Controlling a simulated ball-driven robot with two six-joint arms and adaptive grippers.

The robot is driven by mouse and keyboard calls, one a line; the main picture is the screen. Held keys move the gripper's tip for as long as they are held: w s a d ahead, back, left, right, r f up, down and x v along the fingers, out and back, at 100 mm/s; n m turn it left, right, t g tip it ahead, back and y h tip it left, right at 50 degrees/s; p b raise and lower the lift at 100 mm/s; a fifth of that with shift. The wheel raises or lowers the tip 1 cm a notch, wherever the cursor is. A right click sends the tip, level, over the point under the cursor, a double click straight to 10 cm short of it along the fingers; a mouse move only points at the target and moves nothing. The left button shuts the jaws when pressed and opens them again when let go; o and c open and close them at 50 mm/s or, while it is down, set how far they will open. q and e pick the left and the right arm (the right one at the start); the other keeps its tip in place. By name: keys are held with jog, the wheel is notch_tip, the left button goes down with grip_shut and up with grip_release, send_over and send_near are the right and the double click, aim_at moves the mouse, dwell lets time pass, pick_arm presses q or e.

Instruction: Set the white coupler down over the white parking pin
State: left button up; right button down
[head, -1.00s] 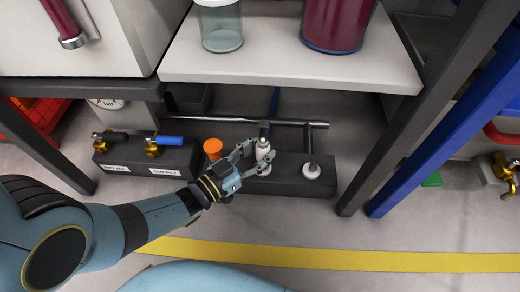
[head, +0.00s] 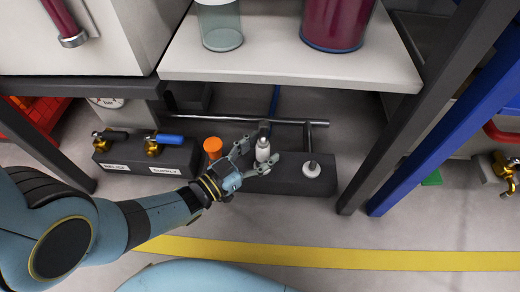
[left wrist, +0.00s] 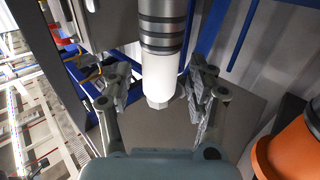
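The white coupler (head: 263,150) stands upright at the dark block (head: 290,180) under the shelf. In the left wrist view it is a white cylinder (left wrist: 159,75) with grey rings and a hexagonal end. My left gripper (head: 254,161) is around the coupler, its fingers spread. In the left wrist view a gap shows between each finger of my left gripper (left wrist: 160,92) and the coupler. I cannot make out the white parking pin; the place beneath the coupler is hidden. My right gripper is not in view.
An orange cap (head: 213,146) stands just left of the gripper. A white round fitting (head: 312,169) with a grey rod is on the block's right end. Valves with black and blue (head: 170,140) handles are at left. The shelf (head: 290,65) overhangs; dark and blue posts stand right.

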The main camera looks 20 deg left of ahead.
pick_arm(q)
jog(key=shift+s, duration=0.1)
jog(key=v, duration=1.2)
